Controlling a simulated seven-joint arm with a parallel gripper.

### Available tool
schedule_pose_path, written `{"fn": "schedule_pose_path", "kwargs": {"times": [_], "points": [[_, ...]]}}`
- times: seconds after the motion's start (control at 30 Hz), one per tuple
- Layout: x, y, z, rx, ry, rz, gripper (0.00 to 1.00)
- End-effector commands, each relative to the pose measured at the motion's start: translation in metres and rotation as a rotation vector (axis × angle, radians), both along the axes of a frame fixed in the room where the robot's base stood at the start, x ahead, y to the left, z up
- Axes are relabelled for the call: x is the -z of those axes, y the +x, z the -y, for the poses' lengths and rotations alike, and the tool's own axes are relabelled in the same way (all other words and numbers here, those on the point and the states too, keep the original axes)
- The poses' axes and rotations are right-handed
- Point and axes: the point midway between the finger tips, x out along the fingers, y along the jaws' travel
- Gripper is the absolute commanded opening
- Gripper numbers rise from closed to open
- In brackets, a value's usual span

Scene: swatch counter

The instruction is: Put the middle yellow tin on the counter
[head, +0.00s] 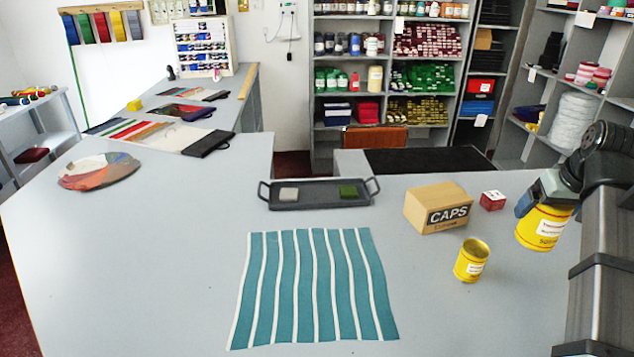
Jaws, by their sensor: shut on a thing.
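My gripper (529,200) is at the right, its fingers shut on a yellow tin (541,230) with a white and red label. The held tin hangs upright below the fingers, and it looks to be above the counter (180,260). Another yellow tin (471,262), smaller in the picture, stands upright on the counter to the left of the held one. Only these two yellow tins are clearly in view. Part of the far finger is hidden behind the near one and the tin.
A CAPS box (437,207) and a small red box (493,200) stand left of my gripper. A dark tray (318,204) with two small blocks lies further left. A teal striped cloth (312,287) covers the front middle.

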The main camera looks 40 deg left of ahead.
Motion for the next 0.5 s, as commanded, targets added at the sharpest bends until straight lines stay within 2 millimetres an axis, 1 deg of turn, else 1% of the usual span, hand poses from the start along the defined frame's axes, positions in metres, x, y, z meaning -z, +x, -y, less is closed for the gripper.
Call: {"fn": "schedule_pose_path", "kwargs": {"times": [0.03,0.23,0.47,0.5], "points": [[-0.003,0.005,-0.019,-0.021,0.001,0.000,0.36],[-0.006,0.009,-0.084,-0.094,0.000,0.000,0.36],[-0.008,0.006,-0.162,-0.178,0.001,-0.001,0.36],[-0.008,0.004,-0.176,-0.193,0.001,-0.001,0.36]]}}
